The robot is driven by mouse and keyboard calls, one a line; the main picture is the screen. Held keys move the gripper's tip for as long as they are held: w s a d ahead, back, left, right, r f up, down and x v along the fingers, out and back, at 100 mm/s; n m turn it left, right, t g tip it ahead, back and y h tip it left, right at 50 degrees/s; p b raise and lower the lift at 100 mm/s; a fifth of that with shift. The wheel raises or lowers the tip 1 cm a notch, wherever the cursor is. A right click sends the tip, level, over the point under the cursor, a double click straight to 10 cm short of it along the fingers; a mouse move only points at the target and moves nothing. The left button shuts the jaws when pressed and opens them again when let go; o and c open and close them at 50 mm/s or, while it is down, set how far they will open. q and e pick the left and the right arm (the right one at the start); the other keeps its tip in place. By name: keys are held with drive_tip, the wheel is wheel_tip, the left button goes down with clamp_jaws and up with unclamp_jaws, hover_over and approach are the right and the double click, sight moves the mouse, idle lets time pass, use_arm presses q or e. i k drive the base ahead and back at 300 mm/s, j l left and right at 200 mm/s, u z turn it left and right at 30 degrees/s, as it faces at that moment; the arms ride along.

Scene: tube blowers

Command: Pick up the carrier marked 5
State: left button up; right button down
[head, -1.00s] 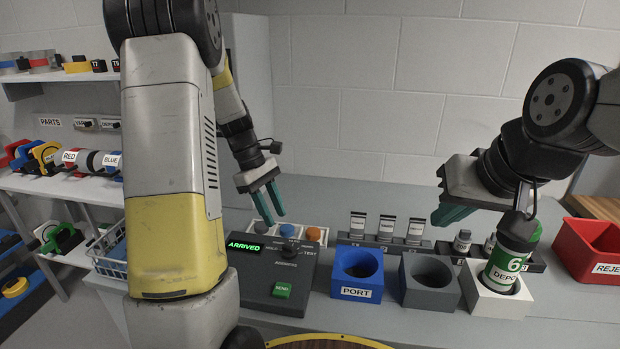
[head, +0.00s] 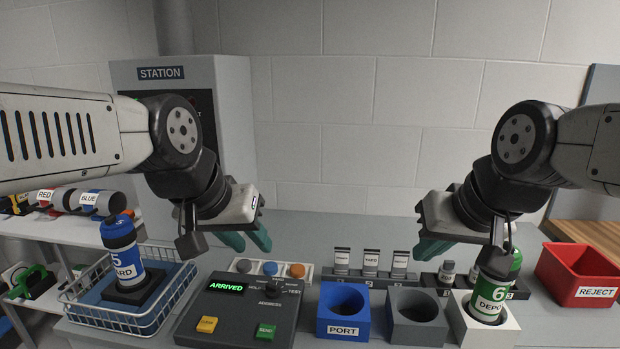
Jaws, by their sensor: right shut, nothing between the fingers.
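My right gripper (head: 430,248) is shut and empty, above the back of the bench on the right.
The control panel (head: 238,310) reads ARRIVED. Right of it are the blue PORT socket (head: 343,331), a grey empty socket (head: 415,332), the green carrier marked 6 (head: 493,290) in a white socket and a red REJECT bin (head: 590,292). Shelves stand at far left.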

sight(121, 243)
drive_tip(key=u, duration=1.6)
drive_tip(key=i+j+z, duration=0.15)
drive_tip(key=i+j, duration=0.15)
